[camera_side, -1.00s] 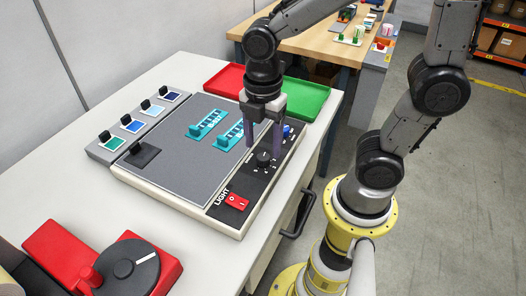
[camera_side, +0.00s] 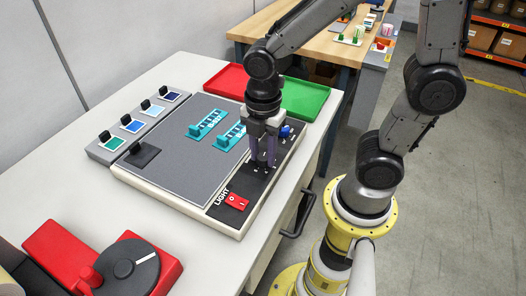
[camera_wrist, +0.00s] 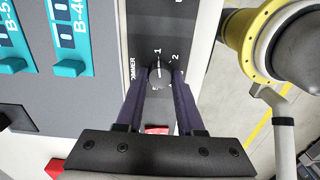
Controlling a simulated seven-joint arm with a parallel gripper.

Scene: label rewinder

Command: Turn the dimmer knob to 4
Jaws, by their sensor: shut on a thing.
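The dimmer knob (camera_wrist: 159,76) is a small round black knob on the black control strip, with white numbers around it; 1 and 2 can be read in the wrist view. A white line lies close to 1 at the knob's far side. My gripper (camera_wrist: 160,80) has its two purple-grey fingers closed on the knob's left and right sides. In the side view my gripper (camera_side: 262,164) points straight down at the strip, and its fingers hide most of the knob. The number 4 cannot be made out.
The red LIGHT switch (camera_side: 237,201) sits on the same strip, nearer the camera. A blue knob (camera_side: 286,131) is just beyond my fingers. Teal pieces (camera_side: 231,137) lie on the grey panel (camera_side: 185,165) to the left. Red (camera_side: 229,80) and green (camera_side: 306,99) trays stand behind.

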